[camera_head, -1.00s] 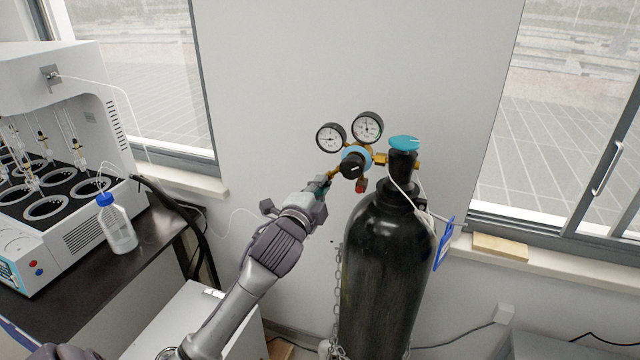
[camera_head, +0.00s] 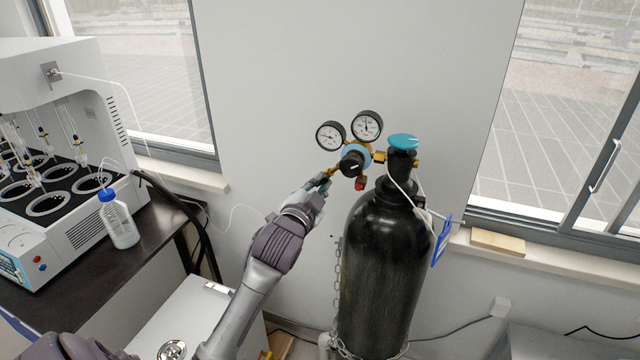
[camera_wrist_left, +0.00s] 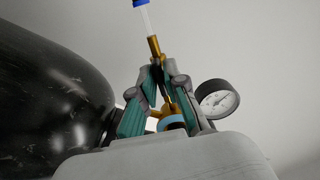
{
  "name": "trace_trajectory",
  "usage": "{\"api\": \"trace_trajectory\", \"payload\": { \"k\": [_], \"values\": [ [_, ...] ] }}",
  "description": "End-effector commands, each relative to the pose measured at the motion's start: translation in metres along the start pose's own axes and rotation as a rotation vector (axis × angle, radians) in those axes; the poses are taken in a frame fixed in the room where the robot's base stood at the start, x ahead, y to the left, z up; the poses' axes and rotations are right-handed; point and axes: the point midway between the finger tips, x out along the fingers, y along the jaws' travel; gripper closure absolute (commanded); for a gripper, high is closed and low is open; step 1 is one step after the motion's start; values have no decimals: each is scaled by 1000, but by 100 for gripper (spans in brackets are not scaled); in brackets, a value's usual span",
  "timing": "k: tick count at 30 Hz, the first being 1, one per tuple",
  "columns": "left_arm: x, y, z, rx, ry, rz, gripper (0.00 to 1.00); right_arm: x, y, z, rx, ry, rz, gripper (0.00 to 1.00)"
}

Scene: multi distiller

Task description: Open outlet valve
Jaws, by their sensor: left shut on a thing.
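The pressure regulator (camera_head: 354,160) with two round gauges sits at the neck of the black gas cylinder (camera_head: 380,270). Its brass outlet arm points to the lower left, toward my left gripper. My left gripper (camera_head: 324,181) is at the end of this arm, shut on the outlet valve, which the fingers mostly hide. In the left wrist view the teal-padded fingers (camera_wrist_left: 163,85) close around the small brass outlet piece (camera_wrist_left: 155,48), and one gauge (camera_wrist_left: 218,99) shows to the right. How far the valve is turned cannot be told. My right gripper is not in view.
A teal handwheel (camera_head: 404,141) tops the cylinder, close to the regulator. A chain (camera_head: 338,285) hangs beside the cylinder. The distiller (camera_head: 55,150) and a blue-capped bottle (camera_head: 120,222) stand on the dark bench at left. The wall behind is clear.

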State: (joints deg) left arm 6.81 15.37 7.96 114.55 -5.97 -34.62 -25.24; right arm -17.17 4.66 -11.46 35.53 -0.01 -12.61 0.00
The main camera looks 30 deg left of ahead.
Motion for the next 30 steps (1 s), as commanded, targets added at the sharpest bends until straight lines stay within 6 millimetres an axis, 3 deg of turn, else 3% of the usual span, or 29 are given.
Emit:
{"api": "trace_trajectory", "payload": {
  "k": [11,12,16,25,30],
  "values": [
    [0,2,2,-5,-4,4,100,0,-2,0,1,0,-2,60],
    [0,2,2,-5,-4,4,84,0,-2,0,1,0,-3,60],
    [0,2,2,-4,-3,3,63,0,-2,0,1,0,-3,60],
    [-1,1,1,-3,-1,1,63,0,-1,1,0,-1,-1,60],
    [-18,1,1,-3,-2,2,63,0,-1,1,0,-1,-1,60]
  ]
}}
